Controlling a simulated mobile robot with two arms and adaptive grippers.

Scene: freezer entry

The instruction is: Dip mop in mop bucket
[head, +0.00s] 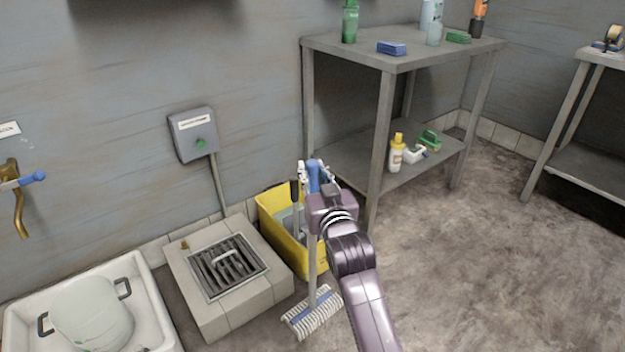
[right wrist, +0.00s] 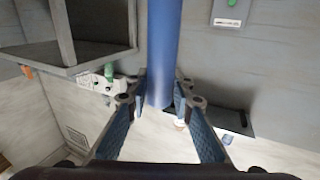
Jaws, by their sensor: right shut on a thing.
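The mop has a blue upper handle (right wrist: 163,55), a grey pole and a white and blue striped head (head: 313,311). My right gripper (head: 316,176) is shut on the mop's blue handle, which stands between the fingers in the right wrist view (right wrist: 161,98). The mop is nearly upright. Its head is in front of the yellow mop bucket (head: 273,221), outside it, at or close to the floor; I cannot tell whether it touches. The bucket stands by the wall, with a grey insert and a dark-gripped lever. My arm and the mop pole hide part of it. My left gripper is not in view.
A tiled block with a floor grate (head: 228,266) stands left of the bucket. A metal shelf table (head: 345,47) with bottles and sponges stands right behind the bucket. The floor at right is clear.

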